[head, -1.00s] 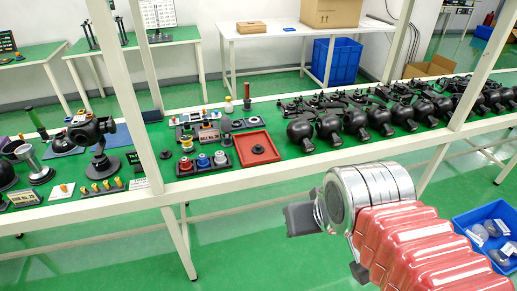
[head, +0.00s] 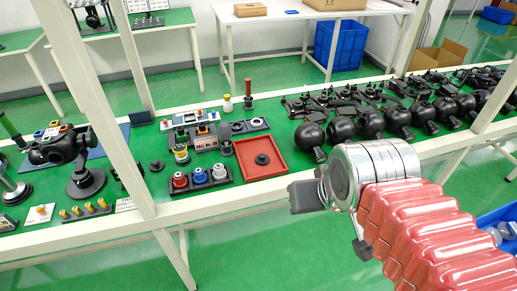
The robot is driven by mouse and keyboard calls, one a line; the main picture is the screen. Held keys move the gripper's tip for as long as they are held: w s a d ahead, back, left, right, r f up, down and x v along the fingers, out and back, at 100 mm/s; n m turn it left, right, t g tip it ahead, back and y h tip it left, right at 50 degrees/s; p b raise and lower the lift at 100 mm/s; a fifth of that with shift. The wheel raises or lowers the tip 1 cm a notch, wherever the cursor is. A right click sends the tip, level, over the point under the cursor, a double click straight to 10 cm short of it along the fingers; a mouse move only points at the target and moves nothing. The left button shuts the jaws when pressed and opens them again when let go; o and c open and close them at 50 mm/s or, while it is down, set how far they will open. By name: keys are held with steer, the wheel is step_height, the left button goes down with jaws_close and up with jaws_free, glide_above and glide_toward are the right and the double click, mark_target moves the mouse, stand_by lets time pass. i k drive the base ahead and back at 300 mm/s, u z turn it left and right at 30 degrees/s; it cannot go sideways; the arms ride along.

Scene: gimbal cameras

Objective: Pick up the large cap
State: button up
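A round black cap-like piece (head: 262,159) lies in the red square tray (head: 281,169) on the green bench. A smaller-looking black round piece (head: 157,166) lies on the bench left of the tray. I cannot tell for certain which is the large cap. My gripper (head: 304,197) is a dark grey block at the left end of my silver wrist, in front of the bench's near edge and to the lower right of the tray. It is apart from both pieces. Its fingers are not clear, so its opening cannot be told.
A black rack (head: 200,186) with red, blue and white parts stands left of the tray. Several black gimbal cameras (head: 341,130) line the right side. A white upright post (head: 110,110) and the bench's white front rail (head: 240,196) stand before the bench.

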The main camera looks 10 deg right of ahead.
mark_target(262, 159)
steer(key=u, duration=0.25)
steer(key=i, duration=0.65)
steer(key=u, duration=0.75)
steer(key=i, duration=0.45)
steer(key=u, duration=0.3)
